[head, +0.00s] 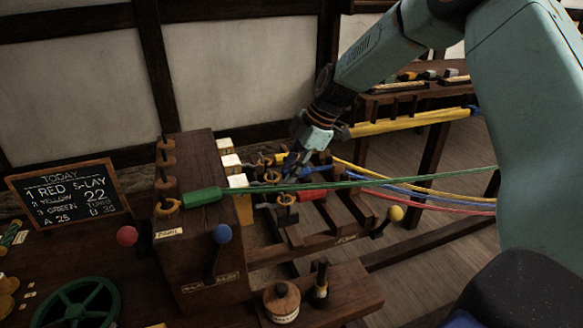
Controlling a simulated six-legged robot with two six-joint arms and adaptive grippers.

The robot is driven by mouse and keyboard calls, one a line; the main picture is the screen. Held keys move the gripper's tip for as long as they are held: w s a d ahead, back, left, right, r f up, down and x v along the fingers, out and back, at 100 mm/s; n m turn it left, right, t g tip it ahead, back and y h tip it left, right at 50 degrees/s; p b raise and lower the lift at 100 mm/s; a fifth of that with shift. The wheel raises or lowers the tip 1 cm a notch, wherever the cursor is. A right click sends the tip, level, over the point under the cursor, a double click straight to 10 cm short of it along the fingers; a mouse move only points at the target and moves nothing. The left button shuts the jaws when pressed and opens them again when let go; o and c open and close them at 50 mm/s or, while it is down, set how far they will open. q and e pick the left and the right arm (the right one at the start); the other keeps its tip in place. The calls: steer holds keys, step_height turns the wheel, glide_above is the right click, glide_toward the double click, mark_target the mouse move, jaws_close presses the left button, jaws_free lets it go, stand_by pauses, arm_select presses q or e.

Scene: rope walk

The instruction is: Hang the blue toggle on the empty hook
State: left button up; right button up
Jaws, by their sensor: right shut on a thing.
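My right gripper (294,160) reaches down from the upper right over the hook frame. It is shut on the blue toggle (290,167), which is small and mostly hidden by the fingers. The blue rope (400,188) runs from there to the right. Just left of the fingers is a hook (272,177) with a wooden collar that looks empty. I cannot tell whether the toggle touches it. The red toggle (312,195) lies by the hook below (287,199), and a yellow toggle (281,159) is by the upper hooks. My left gripper is not in view.
A green toggle (202,196) is at the wooden post's lowest hook, its green rope (380,182) stretched across in front of the frame. Red, blue and yellow ball-ended levers stand near. A chalkboard (69,194) is at left, a lidded wooden pot (282,301) in front.

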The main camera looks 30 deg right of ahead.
steer(key=o, duration=1)
steer(key=shift+o, duration=0.2)
steer(key=shift+r, duration=0.15)
steer(key=shift+r+p, duration=2.95)
steer(key=shift+r, duration=1)
